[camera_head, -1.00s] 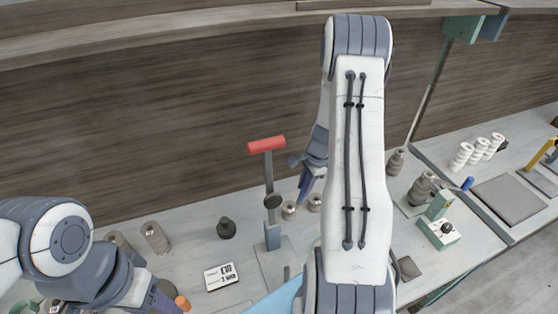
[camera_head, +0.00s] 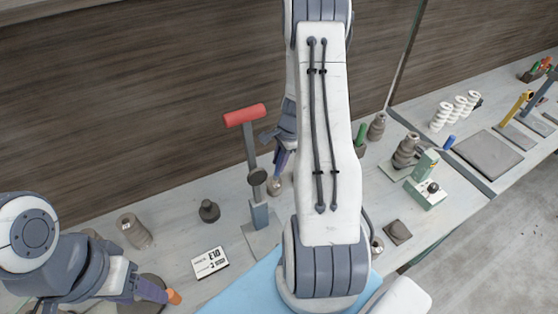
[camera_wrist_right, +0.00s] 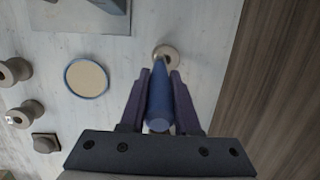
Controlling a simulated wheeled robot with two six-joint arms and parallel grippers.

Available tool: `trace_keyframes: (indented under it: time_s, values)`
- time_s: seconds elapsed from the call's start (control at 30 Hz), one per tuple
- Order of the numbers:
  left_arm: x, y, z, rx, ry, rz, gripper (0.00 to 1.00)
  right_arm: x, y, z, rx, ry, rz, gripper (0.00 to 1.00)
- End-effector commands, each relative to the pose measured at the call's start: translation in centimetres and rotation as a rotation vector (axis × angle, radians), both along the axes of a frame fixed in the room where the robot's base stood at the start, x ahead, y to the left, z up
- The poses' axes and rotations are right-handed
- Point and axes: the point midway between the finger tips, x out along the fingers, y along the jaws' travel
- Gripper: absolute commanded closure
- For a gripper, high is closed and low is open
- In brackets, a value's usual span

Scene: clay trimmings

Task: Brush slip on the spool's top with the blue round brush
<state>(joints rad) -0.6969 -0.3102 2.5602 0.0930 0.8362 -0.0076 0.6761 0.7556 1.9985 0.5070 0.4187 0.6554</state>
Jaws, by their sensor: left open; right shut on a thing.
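My right gripper (camera_wrist_right: 158,92) is shut on the blue round brush (camera_wrist_right: 158,105) in the right wrist view. The brush points away from that camera toward the top of a small pale grey-brown spool (camera_wrist_right: 172,50); I cannot tell whether its tip touches. In the head view my right gripper (camera_head: 280,158) is partly behind my arm, just above this spool (camera_head: 274,188). A round blue-rimmed dish of cream slip (camera_wrist_right: 87,78) lies beside the spool in the right wrist view. My left gripper (camera_head: 150,291) is open at the lower left, close to an orange-tipped thing (camera_head: 174,297).
A stand with a red bar (camera_head: 245,115) rises just left of the spool. A dark knobbed piece (camera_head: 209,211) and a white label card (camera_head: 210,262) lie further left. Two spools (camera_wrist_right: 24,114) lie across from the dish. A wooden wall (camera_head: 120,110) closes off the back.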

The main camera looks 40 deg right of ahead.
Motion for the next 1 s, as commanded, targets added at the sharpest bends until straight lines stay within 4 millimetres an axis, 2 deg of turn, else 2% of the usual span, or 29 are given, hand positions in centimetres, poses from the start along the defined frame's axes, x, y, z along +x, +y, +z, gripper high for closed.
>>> trace_keyframes:
  time_s: [0.1,0.47,1.0]
  values:
    - [0.0,0.0,-0.5,0.000,0.000,0.000,0.42,0.0,0.0,-0.5,0.000,-0.001,0.000,1.00]
    - [0.0,0.0,-0.3,0.000,0.000,0.000,0.42,0.1,-0.1,-0.4,-0.001,-0.001,0.000,1.00]
    - [0.0,0.0,0.9,0.000,0.000,0.000,0.42,1.7,-2.2,-0.4,-0.001,-0.001,-0.001,1.00]
